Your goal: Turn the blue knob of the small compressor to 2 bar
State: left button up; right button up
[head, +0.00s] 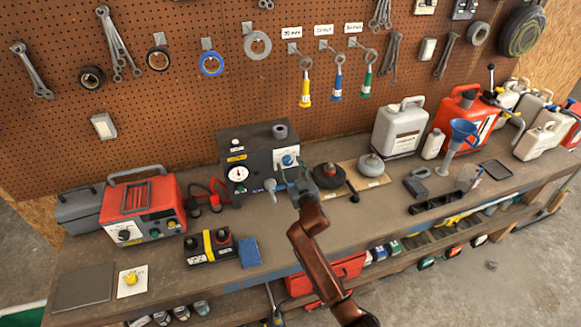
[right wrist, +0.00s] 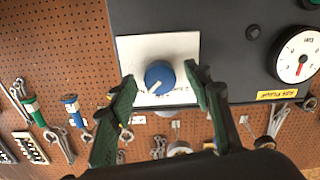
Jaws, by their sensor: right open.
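The small compressor (head: 258,143) is a dark grey box at the back of the workbench. Its blue knob (head: 288,160) sits on a white plate on the front, and the round white gauge (head: 238,174) is to its left. In the right wrist view the blue knob (right wrist: 160,77) shows a white mark toward its lower left, and the gauge (right wrist: 297,60) has a red needle; I cannot read its value. My right gripper (right wrist: 161,85) is open, with one green-padded finger on each side of the knob and visible gaps. My left gripper is not in view.
A red-orange charger (head: 143,208) and a black-and-yellow battery (head: 209,247) stand left of the compressor. Dark round weights (head: 328,176) stand close to its right. Jugs (head: 400,128) line the back right. The pegboard rises behind; the front left bench has some clear space.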

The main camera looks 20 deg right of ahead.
jog(key=shift+c, duration=0.2)
jog(key=c, duration=1.1)
jog(key=shift+n, duration=0.3)
jog(key=n+p, duration=0.1)
jog(key=n, duration=0.2)
jog(key=shift+n, duration=0.3)
jog(key=n+p, duration=0.1)
jog(key=n, duration=0.3)
jog(key=shift+d+r+n, duration=0.1)
jog(key=shift+n, duration=0.2)
jog(key=n, duration=0.4)
jog(key=shift+p, duration=0.3)
jog(key=shift+n+p, duration=0.35)
jog(key=shift+n, duration=2.25)
